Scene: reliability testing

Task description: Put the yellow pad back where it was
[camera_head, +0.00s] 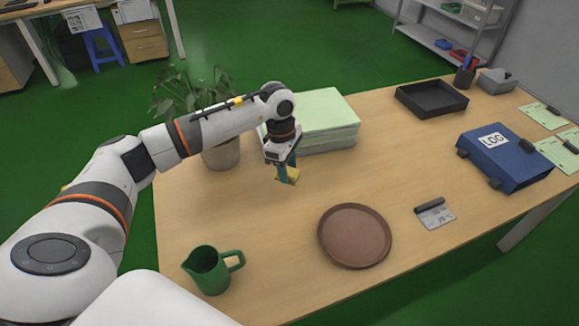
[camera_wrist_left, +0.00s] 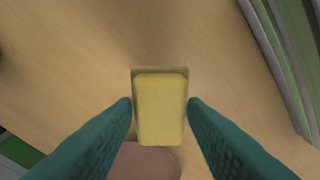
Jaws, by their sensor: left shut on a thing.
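The yellow pad (camera_wrist_left: 160,108) is a small block between the two teal fingers of my left gripper (camera_wrist_left: 160,112) in the left wrist view. In the head view the pad (camera_head: 292,175) shows at the fingertips of my left gripper (camera_head: 286,177), over the table in front of the stack of green paper. The left gripper is shut on the pad. A thin darker edge shows around the far end of the pad; I cannot tell whether the pad touches the table. My right gripper is not in view.
The table between jug and gripper is clear.

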